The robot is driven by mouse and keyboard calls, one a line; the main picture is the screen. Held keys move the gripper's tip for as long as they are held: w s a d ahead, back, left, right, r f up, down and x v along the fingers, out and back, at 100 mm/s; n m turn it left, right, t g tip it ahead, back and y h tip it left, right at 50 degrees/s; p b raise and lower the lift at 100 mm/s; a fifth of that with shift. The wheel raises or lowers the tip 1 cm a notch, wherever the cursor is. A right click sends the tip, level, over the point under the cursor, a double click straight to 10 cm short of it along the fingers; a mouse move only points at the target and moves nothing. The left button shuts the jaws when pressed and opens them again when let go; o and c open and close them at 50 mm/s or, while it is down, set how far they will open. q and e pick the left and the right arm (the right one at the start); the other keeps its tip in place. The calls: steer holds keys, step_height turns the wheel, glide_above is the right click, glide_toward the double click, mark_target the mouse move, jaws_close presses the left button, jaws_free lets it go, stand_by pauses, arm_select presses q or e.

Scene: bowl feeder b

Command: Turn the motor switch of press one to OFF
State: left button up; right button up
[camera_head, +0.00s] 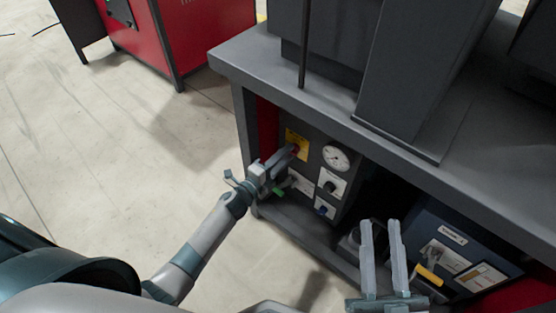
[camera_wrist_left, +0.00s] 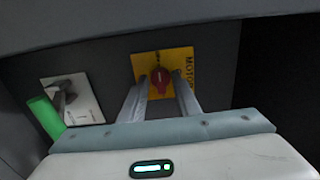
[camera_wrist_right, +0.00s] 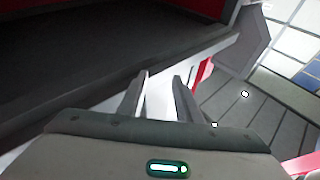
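The motor switch (camera_wrist_left: 161,80) is a red knob on a yellow plate (camera_wrist_left: 147,60) marked MOTOR in the left wrist view. In the head view the yellow plate (camera_head: 292,136) is on the dark panel under the press table, with the knob partly hidden by my left gripper (camera_head: 293,151). My left gripper (camera_wrist_left: 161,82) is open, with one fingertip on each side of the knob; narrow gaps seem to show. The knob's OFF mark cannot be read. My right gripper (camera_head: 380,224) is open and empty, apart from the panel.
A green handle (camera_wrist_left: 46,117) sticks out nearby. The grey table edge (camera_head: 340,128) overhangs the panel. A blue panel (camera_head: 450,256) is at right.

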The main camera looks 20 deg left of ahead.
arm_select(q)
steer(key=shift+s, duration=0.15)
